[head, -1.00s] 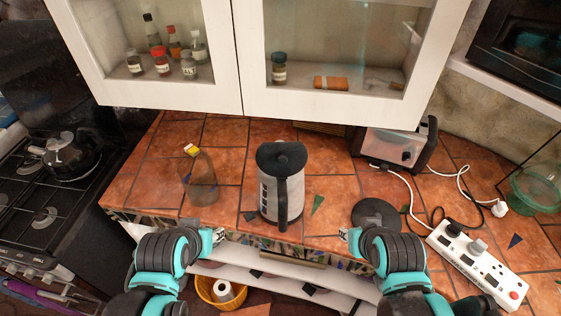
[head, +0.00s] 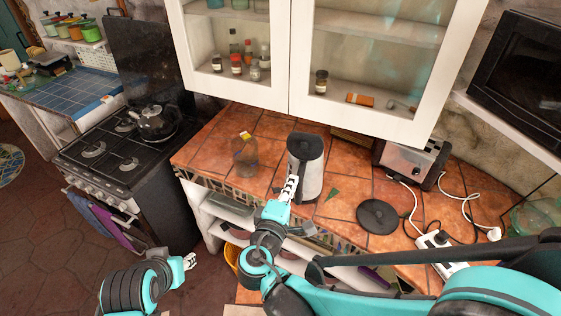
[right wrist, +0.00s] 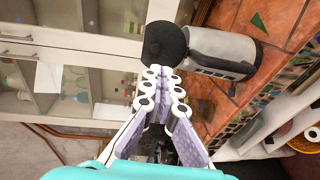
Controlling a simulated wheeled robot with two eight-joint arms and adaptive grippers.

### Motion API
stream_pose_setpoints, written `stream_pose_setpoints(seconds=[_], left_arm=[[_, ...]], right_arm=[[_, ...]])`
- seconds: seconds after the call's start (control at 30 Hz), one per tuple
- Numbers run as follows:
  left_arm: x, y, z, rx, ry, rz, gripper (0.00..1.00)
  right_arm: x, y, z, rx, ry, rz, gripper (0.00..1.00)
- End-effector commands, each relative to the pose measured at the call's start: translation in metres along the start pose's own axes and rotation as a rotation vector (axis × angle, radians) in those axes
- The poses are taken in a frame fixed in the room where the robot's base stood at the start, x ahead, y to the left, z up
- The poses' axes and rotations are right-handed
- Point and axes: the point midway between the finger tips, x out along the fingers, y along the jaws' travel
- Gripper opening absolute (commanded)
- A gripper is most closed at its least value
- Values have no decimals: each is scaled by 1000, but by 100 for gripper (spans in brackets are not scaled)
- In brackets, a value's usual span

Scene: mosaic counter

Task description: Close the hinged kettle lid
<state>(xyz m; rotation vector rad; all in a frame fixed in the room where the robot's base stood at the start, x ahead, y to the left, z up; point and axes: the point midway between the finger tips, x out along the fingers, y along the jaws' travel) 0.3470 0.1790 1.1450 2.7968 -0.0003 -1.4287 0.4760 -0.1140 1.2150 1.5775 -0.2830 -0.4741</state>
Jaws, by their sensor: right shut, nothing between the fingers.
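The kettle (head: 309,172) stands upright on the tiled counter, with a pale grey body and black lid (head: 304,142). In the right wrist view the lid (right wrist: 163,42) shows as a dark disc, face-on, beyond one end of the side-on kettle body (right wrist: 222,50); it looks raised. My right gripper (head: 292,182) is shut and empty, in front of the kettle. In its wrist view the fingertips (right wrist: 160,71) point at the lid, just below it; contact cannot be told. The arm hides part of the kettle's front. My left gripper (head: 190,261) is low, away from the counter; its opening is unclear.
A black round disc (head: 377,215), a toaster (head: 410,160) and a power strip (head: 440,262) with cables are to the right. A glass-fronted cabinet (head: 285,58) hangs above the back. The stove (head: 115,150) is at left.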

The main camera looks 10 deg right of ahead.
Motion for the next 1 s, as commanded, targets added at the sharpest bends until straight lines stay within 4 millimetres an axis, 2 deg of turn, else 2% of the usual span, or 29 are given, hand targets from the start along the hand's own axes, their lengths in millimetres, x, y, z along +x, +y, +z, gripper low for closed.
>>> stream_pose_setpoints(seconds=[0.13, 0.23, 0.7, 0.83, 1.0], left_arm=[[-1, 0, -1, 0, 0, 0, 39], [1, 0, 0, 0, 1, 0, 39], [9, 0, 6, 0, 0, 0, 39], [10, 0, 7, 0, 0, 0, 39], [11, 0, 7, 0, 0, 0, 39]], right_arm=[[3, 5, -5, -19, 6, 32, 0], [17, 5, -4, -18, 3, 31, 0], [112, 8, -5, -17, 3, 29, 0], [128, 8, -5, -17, 5, 29, 0], [137, 9, -5, -17, 6, 29, 0]])
